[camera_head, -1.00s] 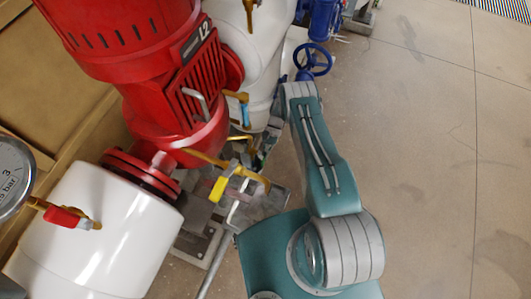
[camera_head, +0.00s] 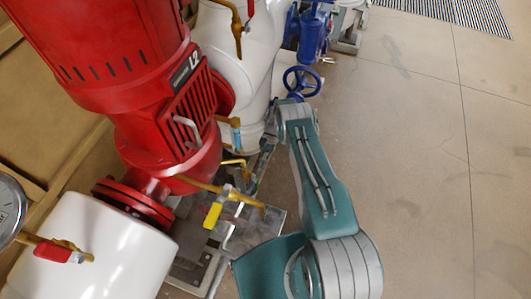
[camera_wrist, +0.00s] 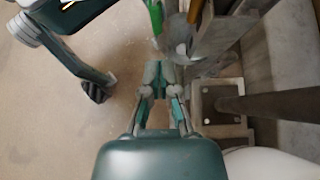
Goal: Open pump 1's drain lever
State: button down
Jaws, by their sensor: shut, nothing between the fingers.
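A yellow-handled lever (camera_head: 213,215) sits on a brass pipe at the foot of the red pump (camera_head: 160,120), whose plate appears to read L2. A light-blue-handled lever (camera_head: 235,131) hangs on a brass fitting at the pump's right. I cannot tell which lever is pump 1's drain lever. In the wrist view, my gripper (camera_wrist: 160,72) is shut and empty, its fingertips close to grey metal parts. A green-handled part (camera_wrist: 156,15) and a brass piece (camera_wrist: 194,10) show beyond the fingertips. In the head view my gripper is mostly hidden by my arm and the clutter.
A red-handled lever (camera_head: 52,252) and a gauge (camera_head: 10,208) sit by the white pipe (camera_head: 95,255) at lower left. A blue handwheel (camera_head: 302,81) stands beyond my arm. A dark bar with a bolted plate (camera_wrist: 222,100) is right of my gripper. The floor at right (camera_head: 420,170) is clear.

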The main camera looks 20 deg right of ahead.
jog(key=shift+v, duration=3)
